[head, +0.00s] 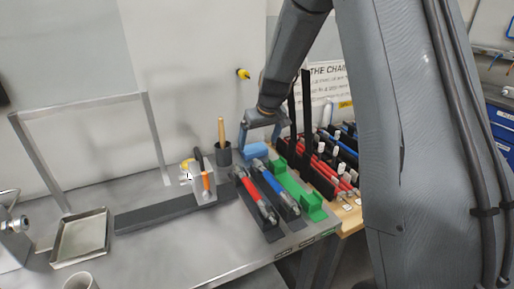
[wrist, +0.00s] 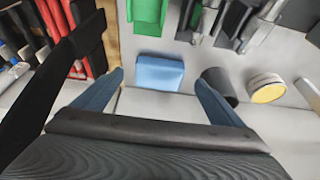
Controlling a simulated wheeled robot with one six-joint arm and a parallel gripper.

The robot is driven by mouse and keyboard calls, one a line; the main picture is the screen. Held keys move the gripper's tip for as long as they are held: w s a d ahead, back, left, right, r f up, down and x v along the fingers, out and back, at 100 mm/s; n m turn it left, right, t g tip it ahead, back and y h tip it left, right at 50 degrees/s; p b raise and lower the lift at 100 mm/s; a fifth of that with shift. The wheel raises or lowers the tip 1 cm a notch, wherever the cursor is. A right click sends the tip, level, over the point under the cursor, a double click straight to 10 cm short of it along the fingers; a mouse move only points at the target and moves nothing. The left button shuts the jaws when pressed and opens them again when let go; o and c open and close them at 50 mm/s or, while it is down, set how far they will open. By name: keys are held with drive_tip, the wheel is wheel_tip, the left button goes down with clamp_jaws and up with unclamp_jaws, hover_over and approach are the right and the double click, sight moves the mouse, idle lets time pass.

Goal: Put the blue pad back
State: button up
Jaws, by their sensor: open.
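The blue pad (head: 256,151) is a small rounded block lying on the grey bench, behind the green holder (head: 291,186). In the wrist view the pad (wrist: 158,72) lies between the lines of my two fingers, a little beyond their tips. My gripper (head: 259,143) is open and empty, with its blue fingers spread wider than the pad, one to each side. I cannot tell how much height is left between tips and pad. The green holder also shows in the wrist view (wrist: 149,12), apart from the pad.
A dark cup (head: 223,153) with a wooden handle stands left of the pad. Red (head: 254,195) and blue (head: 275,186) tools lie in dark cradles in front. A black rack of red and blue tools (head: 325,160) stands close on the right.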

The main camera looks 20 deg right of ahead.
drive_tip(key=v, duration=0.7)
drive_tip(key=shift+r+b, duration=0.4)
drive_tip(key=shift+b, duration=0.05)
drive_tip(key=shift+s, duration=0.15)
drive_tip(key=shift+s+a, duration=0.1)
